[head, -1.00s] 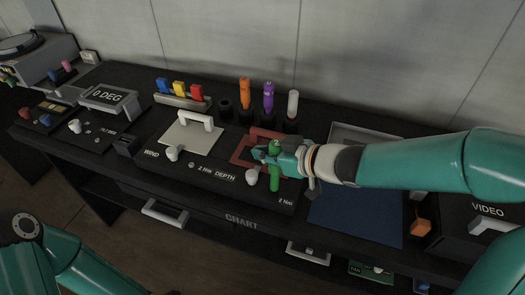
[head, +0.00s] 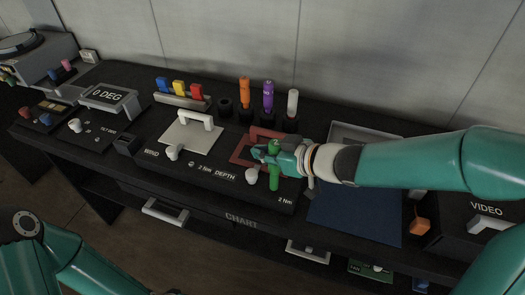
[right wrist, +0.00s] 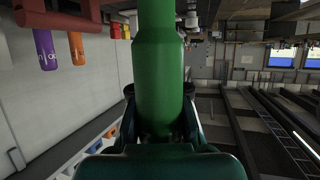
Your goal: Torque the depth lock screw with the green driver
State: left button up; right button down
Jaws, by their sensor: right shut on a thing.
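The green driver (head: 274,177) stands roughly upright at the right part of the DEPTH panel (head: 228,182), with its lower end by the panel's front. My right gripper (head: 268,152) is shut on it; the driver also fills the middle of the right wrist view (right wrist: 158,75). The depth lock screw is not clear to see; the driver and gripper cover that spot, so I cannot tell whether the tip sits in it. A white knob (head: 251,176) is just left of the driver. My left gripper is not in view; only part of my left arm shows at lower left.
Orange (head: 245,92), purple (head: 268,97) and white (head: 292,105) drivers stand in holders behind. A red frame (head: 245,150) lies beside my gripper. A blue mat (head: 350,217) is clear on the right. An orange block (head: 420,228) sits further right.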

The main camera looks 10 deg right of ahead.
jog(key=shift+f, duration=0.25)
dwell(0.3)
jog(key=shift+f, duration=0.15)
dwell(0.7)
jog(key=shift+p, duration=0.45)
dwell(1.3)
dwell(0.5)
notch_tip(320, 180, up, 6)
jog(key=p, duration=0.6)
jog(key=shift+r, duration=0.2)
dwell(0.6)
